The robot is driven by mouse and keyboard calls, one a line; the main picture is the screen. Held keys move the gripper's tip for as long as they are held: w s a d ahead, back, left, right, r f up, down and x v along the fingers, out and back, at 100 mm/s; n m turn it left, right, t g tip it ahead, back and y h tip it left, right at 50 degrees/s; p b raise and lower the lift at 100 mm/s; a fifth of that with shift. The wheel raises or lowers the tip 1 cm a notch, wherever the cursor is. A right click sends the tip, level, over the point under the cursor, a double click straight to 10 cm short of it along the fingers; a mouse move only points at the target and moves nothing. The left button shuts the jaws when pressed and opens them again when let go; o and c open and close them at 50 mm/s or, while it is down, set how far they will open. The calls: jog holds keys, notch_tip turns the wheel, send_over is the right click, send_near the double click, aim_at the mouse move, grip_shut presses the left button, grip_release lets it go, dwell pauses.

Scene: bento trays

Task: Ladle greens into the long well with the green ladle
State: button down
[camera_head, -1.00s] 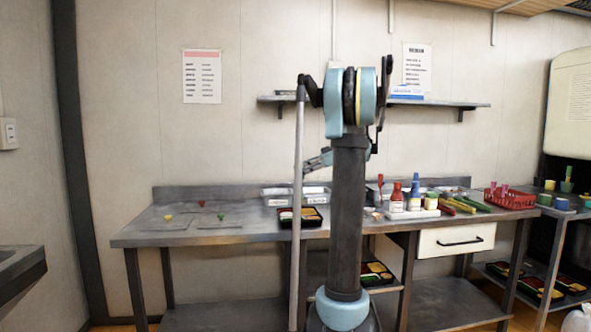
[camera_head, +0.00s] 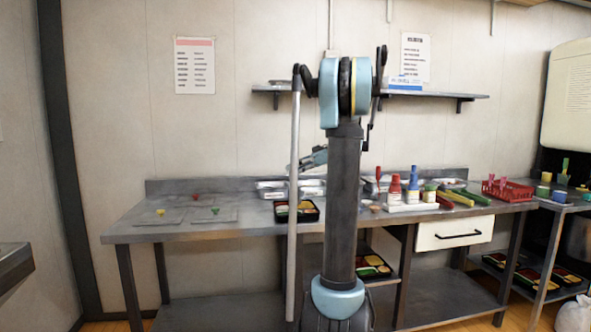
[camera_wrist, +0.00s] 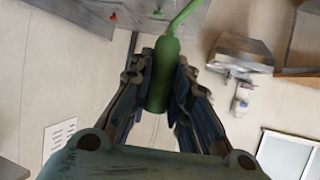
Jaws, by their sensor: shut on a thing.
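My gripper (camera_wrist: 162,85) is shut on the green ladle (camera_wrist: 161,88), gripping its thick handle in the wrist view. The ladle's thin stem runs to the top edge; its bowl is out of frame. In the head view my gripper (camera_head: 314,158) is mostly hidden behind my arm, above the counter. A black bento tray (camera_head: 281,219) with coloured food in its wells stands on the counter below, left of my arm. I cannot tell its long well apart at this size. Steel pans (camera_head: 270,185) stand behind it; whether they hold greens cannot be made out.
Sauce bottles (camera_head: 413,178), green and yellow long items (camera_head: 458,197) and a red basket (camera_head: 508,190) crowd the counter's right. Flat sheets (camera_head: 160,218) with small coloured pieces lie at the left. A wall shelf (camera_head: 440,95) runs above. The counter's front left (camera_head: 150,234) is clear.

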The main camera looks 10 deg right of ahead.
jog(key=a+f+n+h, duration=0.1)
jog(key=a+f+h, duration=0.8)
jog(key=a+h, duration=0.4)
jog(key=shift+f+n+g+h, duration=0.3)
jog(key=shift+n+h, duration=0.1)
jog(key=shift+h, duration=0.1)
dwell(0.7)
jog(key=shift+s, duration=0.15)
dwell(1.2)
